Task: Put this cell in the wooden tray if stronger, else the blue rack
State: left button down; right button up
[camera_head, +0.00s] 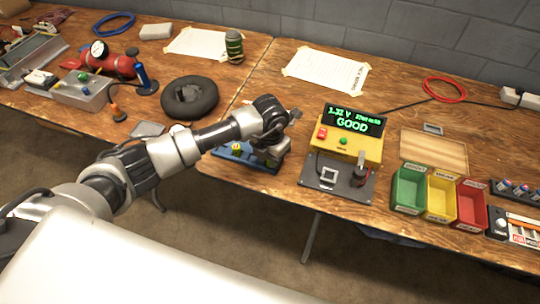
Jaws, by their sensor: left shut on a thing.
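My left gripper (268,157) points down at the right part of the blue rack (229,154). It is shut on a cell, which the fingers and wrist mostly hide; I cannot tell whether it touches the rack. A small yellow-green item (236,148) shows in the rack, left of the gripper. The wooden tray (433,150) lies to the right, behind the coloured bins. The yellow tester (346,145) has a display (353,121) reading 1.32 V and GOOD, with a smaller figure hard to read. My right gripper is not in view.
A grey test plate (338,182) with a small post lies before the tester. Green (408,190), yellow (440,198) and red (471,207) bins stand at the right. A black ring (190,98) lies left. Bare table lies between rack and test plate.

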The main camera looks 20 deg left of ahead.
pick_arm(q)
jog(key=c, duration=0.9)
grip_release()
jog(key=shift+r+p, duration=2.5)
jog(key=shift+r, duration=1)
